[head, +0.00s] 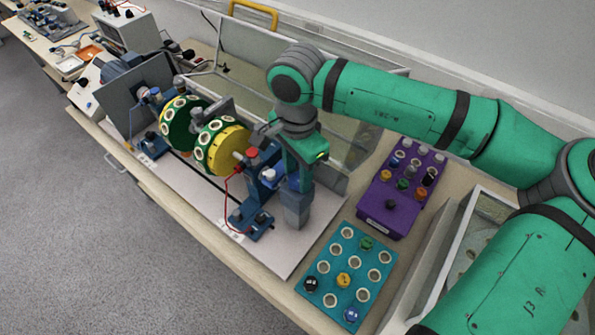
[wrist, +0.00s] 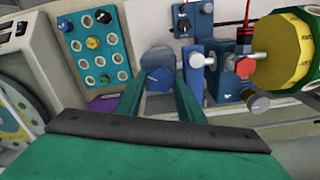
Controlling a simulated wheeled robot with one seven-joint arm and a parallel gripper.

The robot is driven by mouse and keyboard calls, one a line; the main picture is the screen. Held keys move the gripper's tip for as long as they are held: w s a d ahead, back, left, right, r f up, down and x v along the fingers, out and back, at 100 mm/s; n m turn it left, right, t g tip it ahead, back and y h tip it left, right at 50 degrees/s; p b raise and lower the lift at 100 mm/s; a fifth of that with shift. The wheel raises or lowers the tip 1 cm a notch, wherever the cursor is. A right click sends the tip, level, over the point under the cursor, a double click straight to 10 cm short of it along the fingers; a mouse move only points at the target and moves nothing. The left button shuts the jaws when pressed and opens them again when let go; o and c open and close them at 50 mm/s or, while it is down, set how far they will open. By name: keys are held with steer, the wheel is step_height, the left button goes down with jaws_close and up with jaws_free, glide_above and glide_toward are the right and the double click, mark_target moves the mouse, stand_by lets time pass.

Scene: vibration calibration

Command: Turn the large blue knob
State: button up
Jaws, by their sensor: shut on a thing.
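The large blue knob (wrist: 157,72) is a faceted, dull blue block in the middle of the wrist view, between the two green fingers of my gripper (wrist: 159,84). The fingers are shut on its sides. In the head view my gripper (head: 303,172) points down at the right end of the rig, and the blue-grey knob (head: 296,212) shows just below it. The fingers and arm hide part of the knob.
The rig with green and yellow discs (head: 222,146) stands left of my gripper. A purple button box (head: 402,188) and a teal panel (head: 322,275) with round holes lie to the right. A glass-sided case (head: 345,140) stands behind.

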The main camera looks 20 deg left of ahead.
mark_target(297, 178)
stand_by(0.5)
steer(key=o, duration=1.1)
steer(key=shift+w, duration=0.1)
steer(key=shift+s+r, duration=0.2)
step_height(297, 178, up, 10)
steer(key=shift+r, duration=0.25)
steer(key=shift+w, duration=0.1)
